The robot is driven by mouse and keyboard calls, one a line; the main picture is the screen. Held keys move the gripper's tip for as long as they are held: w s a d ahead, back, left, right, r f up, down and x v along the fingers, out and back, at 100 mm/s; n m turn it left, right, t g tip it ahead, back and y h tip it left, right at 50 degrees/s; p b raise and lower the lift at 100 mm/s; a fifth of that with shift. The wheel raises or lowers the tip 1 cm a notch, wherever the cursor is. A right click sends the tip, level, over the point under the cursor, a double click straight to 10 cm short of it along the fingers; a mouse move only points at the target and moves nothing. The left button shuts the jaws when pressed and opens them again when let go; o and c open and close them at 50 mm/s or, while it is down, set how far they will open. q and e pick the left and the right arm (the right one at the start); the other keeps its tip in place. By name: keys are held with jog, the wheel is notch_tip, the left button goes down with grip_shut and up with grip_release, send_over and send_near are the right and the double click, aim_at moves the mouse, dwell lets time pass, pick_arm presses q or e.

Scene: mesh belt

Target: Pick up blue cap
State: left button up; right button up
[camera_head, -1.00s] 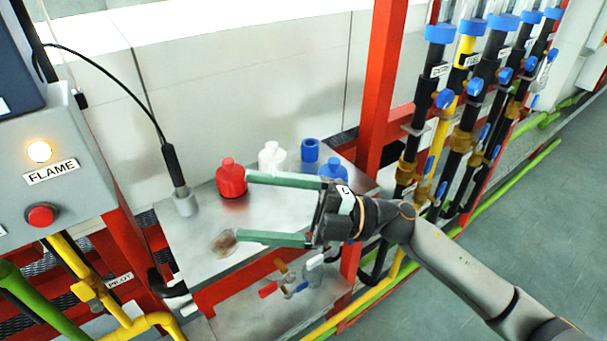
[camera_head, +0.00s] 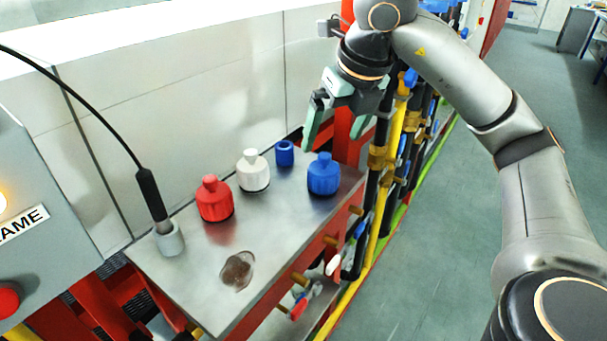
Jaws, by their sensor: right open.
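The blue cap (camera_head: 284,153), a small blue cylinder with a dark hollow top, stands at the back of the metal table (camera_head: 275,225). A larger blue bottle-shaped piece (camera_head: 324,175) with a narrow top stands to its right, nearer the table's right end. My right gripper (camera_head: 332,138) is open and empty, pointing down. In the picture it is above the blue bottle and to the right of the blue cap, apart from both. My left gripper is not in view.
A white bottle (camera_head: 253,171) and a red bottle (camera_head: 215,199) stand left of the cap. A small clear dish (camera_head: 238,271) lies near the front edge. A black probe (camera_head: 152,196) stands in a grey holder at left. Pipes and a red post are close to my right arm.

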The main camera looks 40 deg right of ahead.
aim_at(328, 167)
jog(key=b+x, duration=0.2)
jog(key=x, duration=0.1)
jog(key=b+x, duration=0.1)
jog(key=x, duration=0.1)
jog(key=shift+s+d+f, duration=0.1)
jog(key=shift+s+d, duration=0.1)
jog(key=shift+d, duration=0.2)
jog(key=shift+w+d+f, duration=0.1)
jog(key=shift+w+f, duration=0.15)
jog(key=shift+f, duration=0.1)
jog(key=shift+w+f, duration=0.15)
jog(key=shift+f, duration=0.2)
jog(key=x, duration=0.4)
jog(key=shift+d+f+b, duration=0.15)
jog(key=shift+f+b, duration=0.2)
jog(key=shift+f, duration=0.5)
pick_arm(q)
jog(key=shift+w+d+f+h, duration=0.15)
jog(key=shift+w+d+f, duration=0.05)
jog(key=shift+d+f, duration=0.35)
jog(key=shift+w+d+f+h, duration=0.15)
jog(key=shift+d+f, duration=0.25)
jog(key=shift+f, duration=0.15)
